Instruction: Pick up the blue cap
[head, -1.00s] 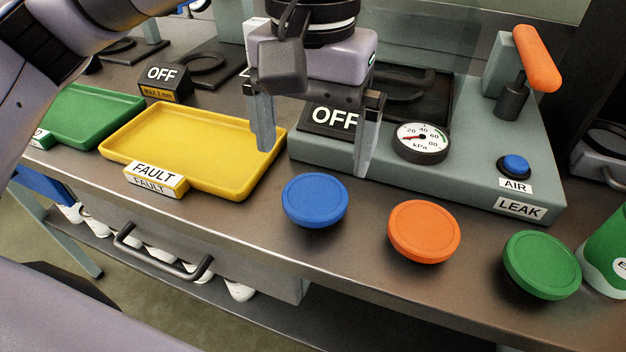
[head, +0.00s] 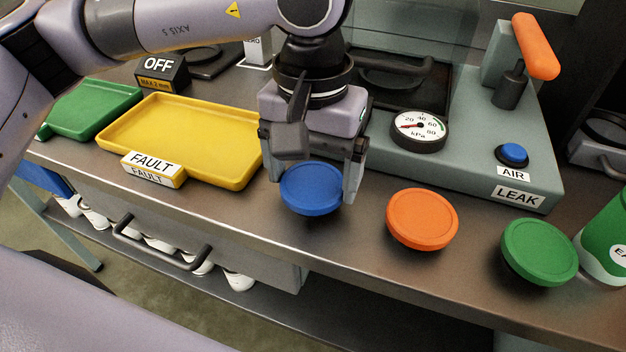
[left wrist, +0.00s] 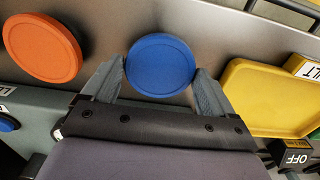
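The blue cap (head: 311,188) is a round disc at the bench's front, left of an orange cap (head: 423,218) and a green cap (head: 540,251). My left gripper (head: 312,182) points down over it, open, with one finger on each side of the cap. In the left wrist view the blue cap (left wrist: 160,65) lies between the fingertips of my left gripper (left wrist: 160,68), very close to both. Whether either finger touches it I cannot tell. My right gripper is not in view.
A yellow FAULT tray (head: 185,180) lies left of the gripper, with a green tray (head: 90,130) beyond. The grey leak tester (head: 470,172) with gauge and orange handle stands behind the caps. A green-and-white container (head: 605,245) stands at the right edge.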

